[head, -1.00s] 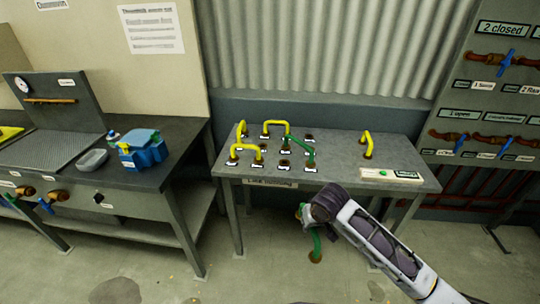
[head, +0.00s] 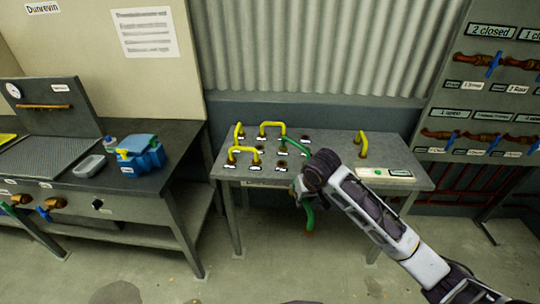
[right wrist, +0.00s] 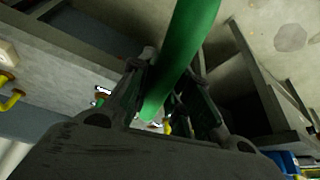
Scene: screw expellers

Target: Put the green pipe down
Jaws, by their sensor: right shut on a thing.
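My right gripper (head: 298,191) is shut on a green pipe (head: 309,219), in front of the front edge of the grey pipe table (head: 336,142). The pipe hangs down from the fingers, partly hidden by my wrist. In the right wrist view the green pipe (right wrist: 184,55) runs between the two fingers (right wrist: 172,82). A second green pipe (head: 296,146) stands on the table, partly behind my arm. My left gripper is not in view.
Several yellow pipes (head: 272,126) stand in labelled sockets on the table. A white panel with a green button (head: 386,174) lies at its right front. A workbench with a blue box (head: 140,155) is at left. Valve pipes (head: 480,138) line the right wall.

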